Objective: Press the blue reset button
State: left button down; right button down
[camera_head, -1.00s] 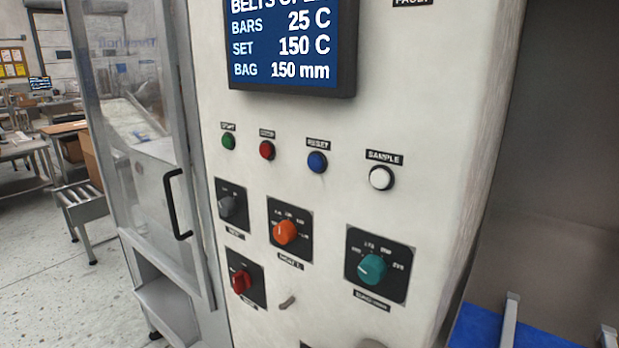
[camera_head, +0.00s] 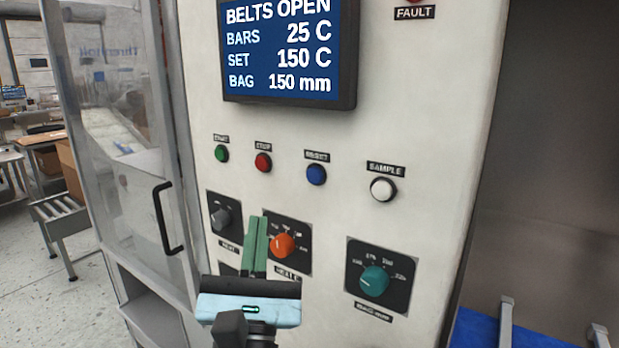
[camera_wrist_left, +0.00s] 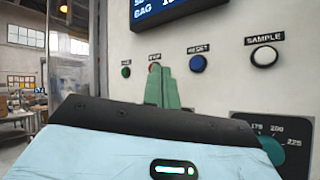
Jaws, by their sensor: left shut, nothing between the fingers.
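The blue reset button (camera_head: 316,174) sits on the cream panel under a small dark label, between the red stop button (camera_head: 263,162) and the white sample button (camera_head: 383,189). In the left wrist view the blue button (camera_wrist_left: 198,63) is right of my fingertips, uncovered. My left gripper (camera_head: 259,218) is shut and empty, its green fingers pointing up in front of the panel, below and left of the blue button. In the left wrist view its fingertips (camera_wrist_left: 158,68) overlap the red button. I cannot tell the gap to the panel. My right gripper is not in view.
A grey knob (camera_head: 221,217), an orange knob (camera_head: 283,245) and a teal knob (camera_head: 374,281) stick out below the buttons. A display (camera_head: 285,50) is above. A clear door with a black handle (camera_head: 165,218) stands at the left.

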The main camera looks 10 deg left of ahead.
aim_at(314, 176)
pick_arm(q)
jog(key=r+n, duration=0.2)
jog(key=r+h, duration=0.1)
jog(key=shift+d+r+n, duration=0.15)
jog(key=shift+d+n, duration=0.2)
jog(key=shift+n, duration=0.05)
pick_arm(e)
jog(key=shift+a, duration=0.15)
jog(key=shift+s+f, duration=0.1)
